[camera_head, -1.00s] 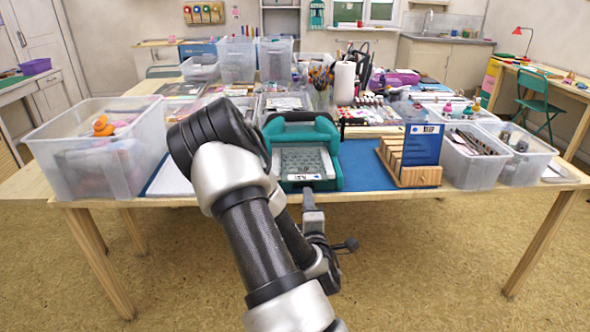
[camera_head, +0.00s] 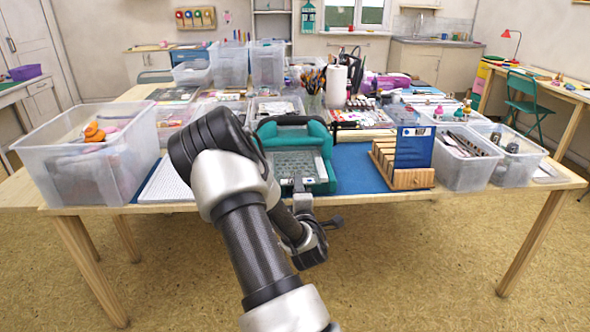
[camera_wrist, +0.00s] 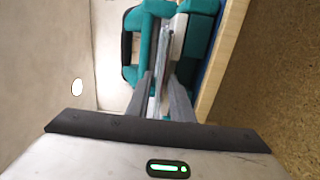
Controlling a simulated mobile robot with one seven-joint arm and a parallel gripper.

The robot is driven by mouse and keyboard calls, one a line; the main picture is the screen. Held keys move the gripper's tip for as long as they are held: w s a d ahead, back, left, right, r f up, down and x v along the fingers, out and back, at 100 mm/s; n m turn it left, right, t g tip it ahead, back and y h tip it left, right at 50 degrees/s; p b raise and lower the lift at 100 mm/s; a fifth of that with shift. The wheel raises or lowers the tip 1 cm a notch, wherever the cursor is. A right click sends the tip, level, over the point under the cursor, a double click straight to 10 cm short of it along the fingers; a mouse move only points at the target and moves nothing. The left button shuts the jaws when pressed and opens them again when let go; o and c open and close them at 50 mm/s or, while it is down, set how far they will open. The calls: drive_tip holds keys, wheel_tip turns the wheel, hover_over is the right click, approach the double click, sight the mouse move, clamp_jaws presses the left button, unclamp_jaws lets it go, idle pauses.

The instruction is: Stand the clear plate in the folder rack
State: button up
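The clear plate (camera_head: 294,166) lies flat on the front platform of a teal machine (camera_head: 320,140), over a grey patterned sheet. The wooden folder rack (camera_head: 402,179) stands to its right on the blue mat, with a blue labelled panel (camera_head: 413,147) upright in its right part. My gripper (camera_head: 300,184) is at the plate's front edge, partly covering the label there. In the wrist view my gripper (camera_wrist: 160,90) has its fingers apart, one on each side of the thin edge of the plate stack (camera_wrist: 165,42). Contact is not clear.
A large clear bin (camera_head: 95,165) stands left, and smaller bins (camera_head: 467,165) stand right of the rack. A white ridged board (camera_head: 165,183) lies left of the machine. Bare blue mat (camera_head: 355,178) shows between machine and rack.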

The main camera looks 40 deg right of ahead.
clamp_jaws()
drive_tip(key=shift+s+a+r+p, duration=0.15)
drive_tip(key=shift+s+r+p, duration=0.15)
drive_tip(key=shift+r, duration=0.25)
drive_tip(key=shift+s+a+r+p, duration=0.2)
drive_tip(key=shift+r+p, duration=0.15)
drive_tip(key=shift+r, duration=0.2)
drive_tip(key=shift+r, duration=0.1)
